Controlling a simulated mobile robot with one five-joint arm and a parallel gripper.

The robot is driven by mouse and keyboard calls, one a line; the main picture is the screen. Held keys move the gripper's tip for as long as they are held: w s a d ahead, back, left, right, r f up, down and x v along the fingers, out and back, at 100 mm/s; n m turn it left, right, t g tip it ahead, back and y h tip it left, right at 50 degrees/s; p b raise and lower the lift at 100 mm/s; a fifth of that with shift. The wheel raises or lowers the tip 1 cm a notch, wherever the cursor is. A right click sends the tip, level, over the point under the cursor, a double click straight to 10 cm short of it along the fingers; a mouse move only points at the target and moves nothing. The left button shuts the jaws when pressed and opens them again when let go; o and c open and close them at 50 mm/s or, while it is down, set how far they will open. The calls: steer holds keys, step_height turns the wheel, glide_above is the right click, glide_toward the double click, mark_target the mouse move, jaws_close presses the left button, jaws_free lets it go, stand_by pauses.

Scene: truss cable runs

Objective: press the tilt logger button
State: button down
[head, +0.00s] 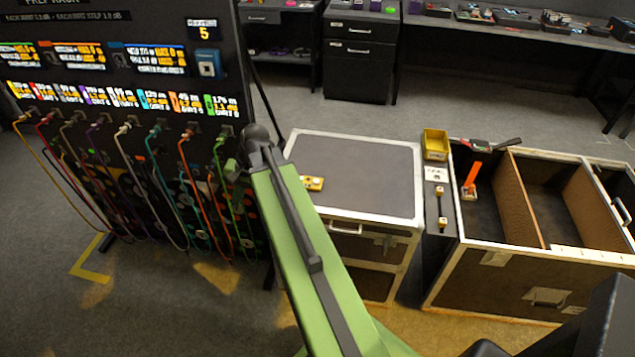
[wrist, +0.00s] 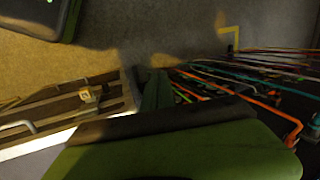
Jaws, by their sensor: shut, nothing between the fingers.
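My gripper (wrist: 158,92) shows in the wrist view as a narrow green shape pointing away from the camera, shut and empty. In the head view my green arm reaches up to the gap between the cable panel and the grey-topped case, and the gripper's tips are hard to make out there. No label reading tilt logger can be made out. A blue box with a pale square face (head: 207,64) sits on the panel under a display reading 5. A small yellow device (head: 312,183) lies on the case top, right of my arm. I cannot tell which carries the button.
The dark panel (head: 120,60) at left holds several coloured hanging cables. The grey-topped case (head: 365,160) stands right of my arm. Further right are a yellow bin (head: 435,144) and an open compartmented crate (head: 490,248). Shelves line the back, with clear floor before them.

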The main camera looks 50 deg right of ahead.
steer(key=s+d+r+m+t, duration=0.1)
steer(key=d+m+t, duration=0.35)
steer(key=d, duration=0.85)
step_height(320, 180, up, 3)
steer(key=m+t+b, duration=0.1)
steer(key=m+t, duration=0.1)
steer(key=m, duration=0.7)
glide_above(319, 182)
steer(key=shift+w+r+h, duration=0.1)
steer(key=shift+r+h, duration=0.1)
steer(key=shift+h, duration=0.2)
step_height(319, 182, down, 9)
steer(key=b, duration=0.9)
steer(key=shift+f+b, duration=0.4)
